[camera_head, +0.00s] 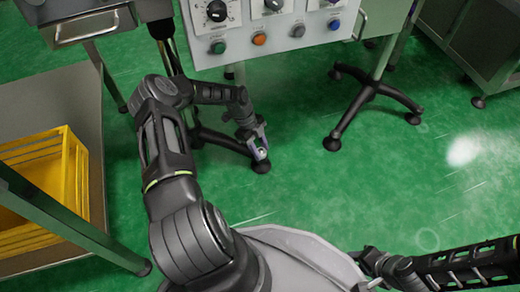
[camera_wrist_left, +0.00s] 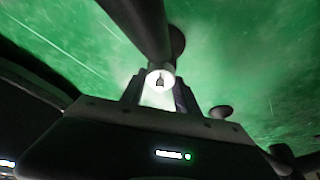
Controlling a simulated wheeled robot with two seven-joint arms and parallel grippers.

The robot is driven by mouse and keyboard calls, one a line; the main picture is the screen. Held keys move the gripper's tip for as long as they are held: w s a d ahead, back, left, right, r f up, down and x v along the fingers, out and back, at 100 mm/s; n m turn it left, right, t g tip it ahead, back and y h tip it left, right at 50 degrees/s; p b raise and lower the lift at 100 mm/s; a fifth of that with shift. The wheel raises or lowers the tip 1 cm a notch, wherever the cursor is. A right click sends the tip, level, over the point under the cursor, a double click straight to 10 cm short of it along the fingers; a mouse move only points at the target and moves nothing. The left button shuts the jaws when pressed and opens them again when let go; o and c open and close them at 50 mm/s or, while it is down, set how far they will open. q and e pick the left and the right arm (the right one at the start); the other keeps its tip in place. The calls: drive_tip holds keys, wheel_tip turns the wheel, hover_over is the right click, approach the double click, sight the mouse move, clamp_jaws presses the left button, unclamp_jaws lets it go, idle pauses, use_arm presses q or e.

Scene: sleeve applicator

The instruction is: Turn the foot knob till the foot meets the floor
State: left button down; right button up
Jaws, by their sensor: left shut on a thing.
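My left gripper (camera_head: 260,148) reaches down to the end of a dark stand leg near the floor. It is shut on the foot knob (camera_wrist_left: 160,78), a small, brightly lit pale piece between the fingers in the left wrist view. A black round foot (camera_head: 261,167) shows just below the gripper in the head view. A dark round shape beside the leg in the left wrist view (camera_wrist_left: 177,42) looks like that foot. Whether the foot touches the floor I cannot tell. My right gripper is out of view; only part of the right arm shows at lower right.
A control panel (camera_head: 270,58) with knobs and coloured buttons hangs above my left arm. Another dark star-shaped stand base (camera_head: 370,95) is to the right. A yellow crate (camera_head: 75,180) sits on a shelf at left. Open green floor (camera_head: 400,180) lies to the right.

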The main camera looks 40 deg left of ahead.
use_arm(q)
drive_tip(key=shift+m, duration=0.6)
drive_tip(key=shift+g, duration=0.3)
drive_tip(key=shift+a, duration=0.1)
drive_tip(key=c, duration=0.9)
unclamp_jaws()
